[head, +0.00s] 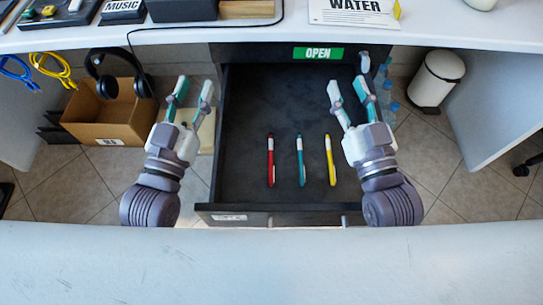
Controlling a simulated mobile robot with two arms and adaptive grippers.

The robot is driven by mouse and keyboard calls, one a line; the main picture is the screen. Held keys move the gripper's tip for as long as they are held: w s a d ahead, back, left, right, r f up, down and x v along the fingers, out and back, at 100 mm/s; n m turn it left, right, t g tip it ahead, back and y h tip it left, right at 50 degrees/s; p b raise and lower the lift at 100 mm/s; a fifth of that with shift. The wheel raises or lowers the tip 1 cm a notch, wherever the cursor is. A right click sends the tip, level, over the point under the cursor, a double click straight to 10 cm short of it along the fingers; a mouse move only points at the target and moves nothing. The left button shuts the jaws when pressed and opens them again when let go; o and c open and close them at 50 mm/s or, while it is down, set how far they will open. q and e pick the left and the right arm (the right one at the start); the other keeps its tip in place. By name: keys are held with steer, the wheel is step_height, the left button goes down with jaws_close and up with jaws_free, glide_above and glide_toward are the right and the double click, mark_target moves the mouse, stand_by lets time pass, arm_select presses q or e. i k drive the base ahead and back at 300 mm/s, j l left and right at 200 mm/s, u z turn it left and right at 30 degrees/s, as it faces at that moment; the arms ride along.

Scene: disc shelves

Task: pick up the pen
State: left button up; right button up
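Three pens lie side by side in an open dark drawer: a red pen (271,160), a teal pen (300,160) and a yellow pen (330,160). They lie roughly parallel, pointing away from me, with gaps between them. My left gripper (192,93) is open and empty, to the left of the drawer. My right gripper (350,92) is open and empty over the right part of the drawer, beyond and to the right of the yellow pen. Neither gripper touches a pen.
The drawer (240,100) is pulled out, with a green OPEN label (318,53) behind it. A cardboard box (100,127) with headphones (118,75) stands at left. A white bin (437,78) and bottles (384,85) are at right. A pale surface (270,270) crosses the front.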

mark_target(270, 167)
steer(key=k+l+u, duration=0.1)
steer(key=l, duration=0.25)
steer(key=k+l, duration=0.2)
steer(key=l, duration=0.15)
steer(key=k+l+u, duration=0.2)
steer(key=l, duration=0.15)
steer(key=l+u, duration=0.2)
steer(key=l, duration=0.15)
steer(key=k+l+u, duration=0.15)
steer(key=k+l, duration=0.05)
steer(key=l, duration=0.1)
